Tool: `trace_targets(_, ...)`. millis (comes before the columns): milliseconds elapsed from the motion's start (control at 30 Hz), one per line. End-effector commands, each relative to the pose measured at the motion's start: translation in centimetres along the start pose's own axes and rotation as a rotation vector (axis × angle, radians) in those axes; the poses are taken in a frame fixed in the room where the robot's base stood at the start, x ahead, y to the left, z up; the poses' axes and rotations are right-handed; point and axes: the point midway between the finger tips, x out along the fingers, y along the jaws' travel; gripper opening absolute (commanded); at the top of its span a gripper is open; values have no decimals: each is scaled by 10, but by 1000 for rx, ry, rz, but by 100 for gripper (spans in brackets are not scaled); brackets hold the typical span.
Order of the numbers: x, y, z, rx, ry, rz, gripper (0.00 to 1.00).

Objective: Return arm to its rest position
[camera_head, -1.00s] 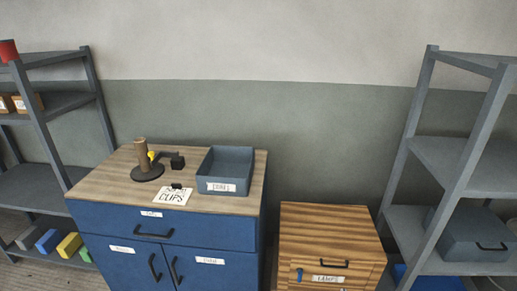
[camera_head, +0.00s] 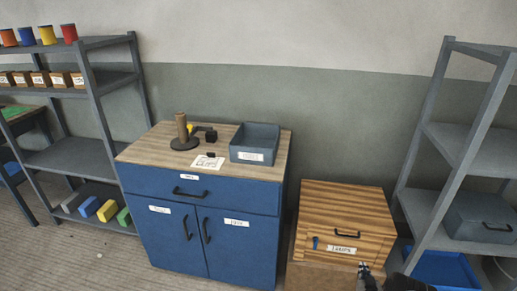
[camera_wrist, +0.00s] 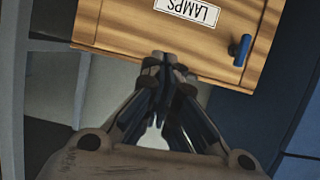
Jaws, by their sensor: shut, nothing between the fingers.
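My gripper (camera_head: 366,271) shows at the bottom edge of the head view, in front of the lower right part of a wooden box labelled LAMPS (camera_head: 343,210). In the wrist view my gripper (camera_wrist: 164,58) has its fingertips together with nothing between them. The fingertips overlap the lower edge of the LAMPS box front (camera_wrist: 120,22) in that view; I cannot tell whether they touch it. Most of my arm is out of the head view.
A blue cabinet (camera_head: 205,235) carries a grey bin (camera_head: 255,143), a round-based stand (camera_head: 183,130) and a label card (camera_head: 208,162). Grey shelves stand at left (camera_head: 75,157) and right (camera_head: 440,140). A blue tray (camera_head: 445,268) sits low at right.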

Motion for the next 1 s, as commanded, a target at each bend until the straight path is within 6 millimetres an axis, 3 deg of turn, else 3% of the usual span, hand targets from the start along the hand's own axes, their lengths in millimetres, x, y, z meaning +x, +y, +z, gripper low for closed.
trace_targets(267,15,-5,-128,-45,-94,9,0)
trace_targets(467,-11,-26,-237,-69,-193,17,0)
trace_targets(567,-37,-41,-285,-78,-242,19,0)
trace_targets(700,-87,-63,-344,-84,-309,19,0)
trace_targets(867,-159,-92,-395,-86,-385,12,0)
trace_targets(1000,-233,-116,-422,-86,-452,-2,0)
